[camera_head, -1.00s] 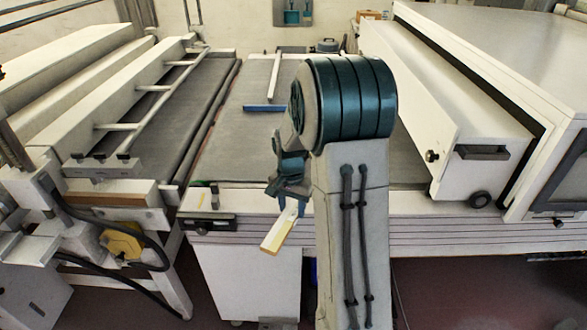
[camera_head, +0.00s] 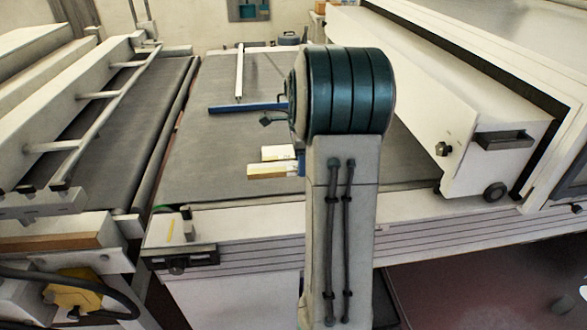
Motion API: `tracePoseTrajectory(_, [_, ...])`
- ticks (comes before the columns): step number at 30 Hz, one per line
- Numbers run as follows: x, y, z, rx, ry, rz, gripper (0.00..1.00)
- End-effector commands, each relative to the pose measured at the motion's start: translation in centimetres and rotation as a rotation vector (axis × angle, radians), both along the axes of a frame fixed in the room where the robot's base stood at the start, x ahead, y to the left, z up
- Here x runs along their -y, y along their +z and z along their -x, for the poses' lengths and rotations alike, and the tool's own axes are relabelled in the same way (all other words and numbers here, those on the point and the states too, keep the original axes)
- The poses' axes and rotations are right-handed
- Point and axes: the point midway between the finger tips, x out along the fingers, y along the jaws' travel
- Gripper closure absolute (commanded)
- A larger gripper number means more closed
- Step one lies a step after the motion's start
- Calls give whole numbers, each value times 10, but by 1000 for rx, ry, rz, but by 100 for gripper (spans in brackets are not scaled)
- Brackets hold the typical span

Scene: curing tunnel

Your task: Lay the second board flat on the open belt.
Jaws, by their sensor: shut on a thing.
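My gripper (camera_head: 301,162) is almost wholly hidden behind my arm; only a dark blue-green sliver shows beside the column of the arm. It is shut on a pale board with a yellowish near edge, the second board (camera_head: 273,171), whose left part sticks out to the left of my arm. The board is seen over the near middle of the open belt (camera_head: 215,160); whether it touches the belt cannot be told. Just behind it is another pale, yellowish piece, apparently the first board (camera_head: 277,153), on the belt. The right ends of both are hidden by my arm.
A blue bar (camera_head: 235,108) with a white rod (camera_head: 239,72) lies across the belt farther back. A white housing (camera_head: 430,110) with a handle and a wheel stands over the belt's right side. The belt's left part is clear.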

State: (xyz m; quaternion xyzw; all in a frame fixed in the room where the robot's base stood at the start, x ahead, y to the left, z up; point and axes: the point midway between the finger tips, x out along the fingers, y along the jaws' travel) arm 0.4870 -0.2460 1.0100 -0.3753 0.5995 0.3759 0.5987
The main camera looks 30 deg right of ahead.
Motion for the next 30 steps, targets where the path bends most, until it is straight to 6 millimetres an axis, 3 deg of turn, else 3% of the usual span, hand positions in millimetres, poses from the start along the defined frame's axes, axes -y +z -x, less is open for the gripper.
tracePoseTrajectory(6, [10, -22, -36, 0, 1, -1, 84])
tracePoseTrajectory(11, [15, -31, -51, 1, 0, 0, 84])
tracePoseTrajectory(15, [16, -38, -54, -1, 1, -2, 84])
tracePoseTrajectory(22, [16, -69, -54, 0, 1, -1, 84])
tracePoseTrajectory(30, [16, -74, -54, 1, 1, 0, 84])
